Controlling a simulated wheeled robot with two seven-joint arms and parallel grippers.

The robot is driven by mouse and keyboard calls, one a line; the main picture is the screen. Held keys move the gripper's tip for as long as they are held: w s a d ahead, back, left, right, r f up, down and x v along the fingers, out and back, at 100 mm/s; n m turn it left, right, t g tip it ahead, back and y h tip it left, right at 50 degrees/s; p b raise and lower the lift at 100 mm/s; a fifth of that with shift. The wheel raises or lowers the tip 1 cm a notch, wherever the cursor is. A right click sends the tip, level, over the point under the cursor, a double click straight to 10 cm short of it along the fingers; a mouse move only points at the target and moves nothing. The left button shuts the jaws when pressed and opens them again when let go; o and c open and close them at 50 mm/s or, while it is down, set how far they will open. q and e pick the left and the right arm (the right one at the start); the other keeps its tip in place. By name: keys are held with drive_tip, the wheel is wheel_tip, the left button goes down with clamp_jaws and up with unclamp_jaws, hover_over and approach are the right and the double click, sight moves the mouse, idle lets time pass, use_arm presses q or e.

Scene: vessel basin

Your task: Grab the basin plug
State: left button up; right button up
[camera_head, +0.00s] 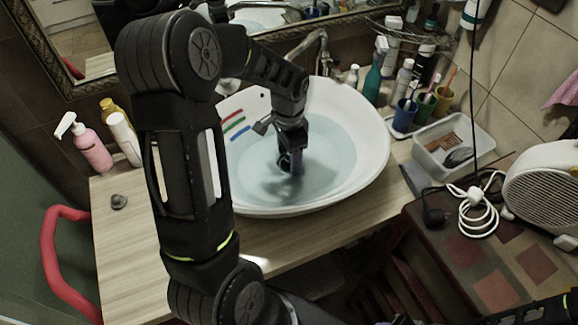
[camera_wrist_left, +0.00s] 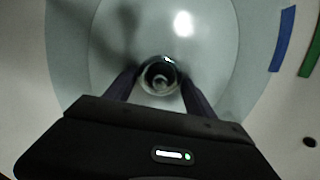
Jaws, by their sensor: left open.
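The white basin (camera_head: 368,150) holds pale bluish water. My left gripper (camera_head: 291,172) reaches down into the basin, pointing at its bottom. In the left wrist view my left gripper (camera_wrist_left: 160,84) is open, with one dark finger on each side of the round metallic basin plug (camera_wrist_left: 160,75) at the drain. The plug has a dark ring and a lighter centre. I cannot tell whether the fingers touch it. In the head view the gripper hides the plug. My right gripper is not in view.
A faucet (camera_head: 322,50) stands behind the basin. Blue, green and red strips mark its left inner wall. A pink pump bottle (camera_head: 92,149) and a small dark object (camera_head: 118,201) are at left. Cups, bottles and a clear tray (camera_head: 429,158) crowd the right.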

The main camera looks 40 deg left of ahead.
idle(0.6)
use_arm(q)
drive_tip(key=shift+c, duration=0.4)
clamp_jaws()
